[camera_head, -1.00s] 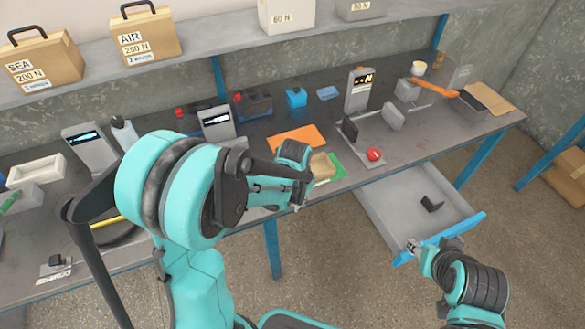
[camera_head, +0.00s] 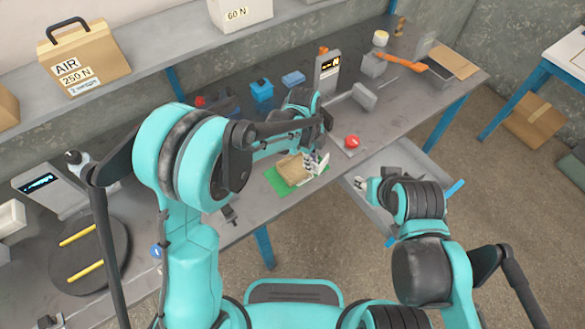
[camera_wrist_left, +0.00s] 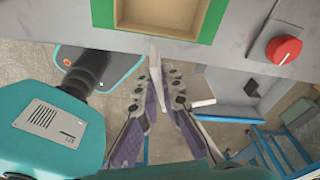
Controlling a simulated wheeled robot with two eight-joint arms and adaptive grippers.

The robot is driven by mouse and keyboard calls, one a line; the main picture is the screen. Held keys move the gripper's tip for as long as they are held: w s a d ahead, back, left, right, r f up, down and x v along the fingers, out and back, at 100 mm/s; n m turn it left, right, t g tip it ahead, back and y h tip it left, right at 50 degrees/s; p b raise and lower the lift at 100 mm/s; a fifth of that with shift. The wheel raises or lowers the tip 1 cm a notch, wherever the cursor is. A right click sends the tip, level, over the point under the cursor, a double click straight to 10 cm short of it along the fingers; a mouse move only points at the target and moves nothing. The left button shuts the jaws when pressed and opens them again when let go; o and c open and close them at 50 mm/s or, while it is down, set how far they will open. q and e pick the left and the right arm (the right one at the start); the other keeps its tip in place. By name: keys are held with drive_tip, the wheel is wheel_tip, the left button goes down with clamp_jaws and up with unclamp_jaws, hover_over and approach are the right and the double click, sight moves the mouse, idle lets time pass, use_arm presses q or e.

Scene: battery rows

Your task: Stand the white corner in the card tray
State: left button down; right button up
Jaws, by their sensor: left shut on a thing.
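The white corner (camera_head: 322,166) is held in my left gripper (camera_head: 314,158), at the right edge of the card tray in the head view. In the left wrist view the white corner (camera_wrist_left: 155,54) shows between the fingertips of my left gripper (camera_wrist_left: 163,72), with another white face to their right. The tan card tray (camera_head: 291,168) lies on a green mat (camera_head: 273,183) near the table's front edge; its open inside (camera_wrist_left: 165,14) shows in the wrist view. I cannot tell whether the corner touches the tray. My right gripper (camera_head: 364,184) is over the open drawer, its jaws unclear.
The grey drawer (camera_head: 425,158) stands open below the table, partly hidden by my right arm. A display post (camera_head: 327,72) and blue boxes (camera_head: 262,90) stand behind. A black round plate (camera_head: 88,255) lies at left.

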use_arm(q)
drive_tip(key=b, duration=0.1)
hover_over(294, 176)
drive_tip(key=f, duration=0.4)
drive_tip(key=shift+w+a, duration=0.2)
drive_tip(key=shift+f+b, duration=0.85)
drive_tip(key=shift+f, duration=1.2)
drive_tip(key=shift+f, duration=0.1)
drive_tip(key=c, duration=2)
unclamp_jaws()
